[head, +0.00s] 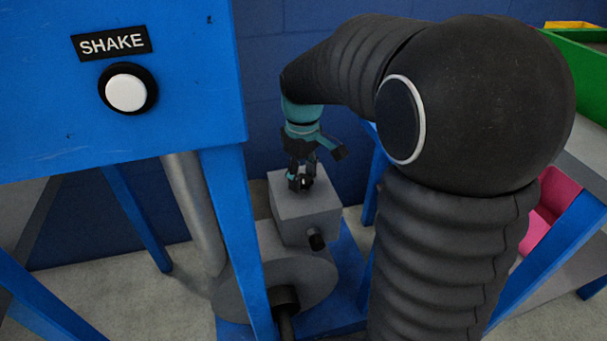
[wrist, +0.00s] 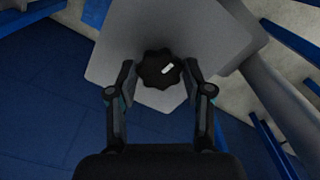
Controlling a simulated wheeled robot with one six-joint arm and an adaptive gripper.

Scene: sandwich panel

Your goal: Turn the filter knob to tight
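The filter knob is a black, scalloped knob (wrist: 153,73) with a white mark on its face. The mark points up and to the right in the wrist view. The knob sits on the top face of a grey box (head: 306,209); in the head view it is a small dark shape (head: 307,183) partly hidden by my gripper (head: 300,170). My gripper also shows in the wrist view (wrist: 160,68), with one finger on either side of the knob. The fingers are apart, and whether they touch the knob is hard to tell. No tight label is readable.
A blue panel with a SHAKE label and white button (head: 126,93) stands at the left. A green bin (head: 580,62) and pink bin (head: 545,212) are at right.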

